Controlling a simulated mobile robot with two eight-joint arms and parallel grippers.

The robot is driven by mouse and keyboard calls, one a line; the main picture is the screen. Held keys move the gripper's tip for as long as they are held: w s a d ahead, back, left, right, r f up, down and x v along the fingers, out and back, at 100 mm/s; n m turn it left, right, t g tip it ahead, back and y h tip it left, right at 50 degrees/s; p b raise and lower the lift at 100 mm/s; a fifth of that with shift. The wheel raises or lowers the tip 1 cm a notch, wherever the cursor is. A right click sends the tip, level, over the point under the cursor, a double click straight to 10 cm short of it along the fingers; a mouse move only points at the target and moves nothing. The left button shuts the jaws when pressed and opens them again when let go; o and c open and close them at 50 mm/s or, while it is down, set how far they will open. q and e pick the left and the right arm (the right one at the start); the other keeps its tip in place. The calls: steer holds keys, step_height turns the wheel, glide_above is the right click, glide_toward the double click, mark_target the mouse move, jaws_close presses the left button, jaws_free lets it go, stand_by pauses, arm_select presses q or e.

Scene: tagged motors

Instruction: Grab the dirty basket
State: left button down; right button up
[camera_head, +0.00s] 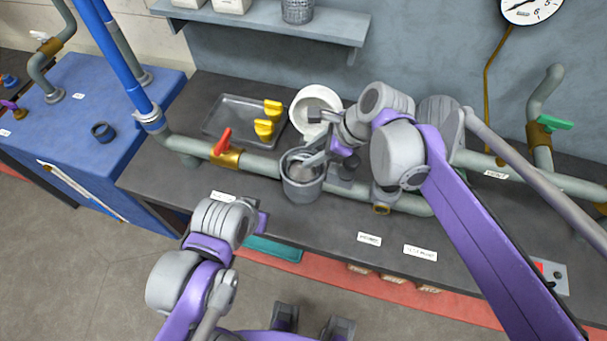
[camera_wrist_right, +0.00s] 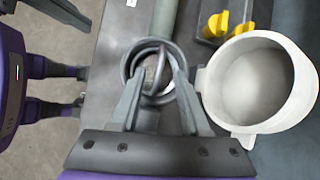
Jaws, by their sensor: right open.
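A small grey basket (camera_head: 302,190) stands upright near the front of the dark bench, by the pipe. Something light grey shows inside it. It also shows in the right wrist view (camera_wrist_right: 127,68), seen from above. My right gripper (camera_head: 312,162) is over the basket's top. In the right wrist view its two fingers (camera_wrist_right: 159,85) are spread apart at either side of the basket's opening. I cannot tell whether they touch the rim. My left arm is folded low in front of the bench; its fingers cannot be made out.
A white pot (camera_head: 301,102) stands close behind the basket. A dark tray (camera_head: 222,112) with yellow-handled parts (camera_head: 264,128) lies to the left. A pipe (camera_head: 258,165) with a red-handled valve (camera_head: 222,141) runs along the bench. A shelf (camera_head: 335,22) hangs above with a wire basket (camera_head: 298,11).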

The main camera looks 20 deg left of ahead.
mark_target(304, 159)
steer(key=x, duration=0.5)
steer(key=shift+d, duration=0.1)
jaws_close()
stand_by(1.2)
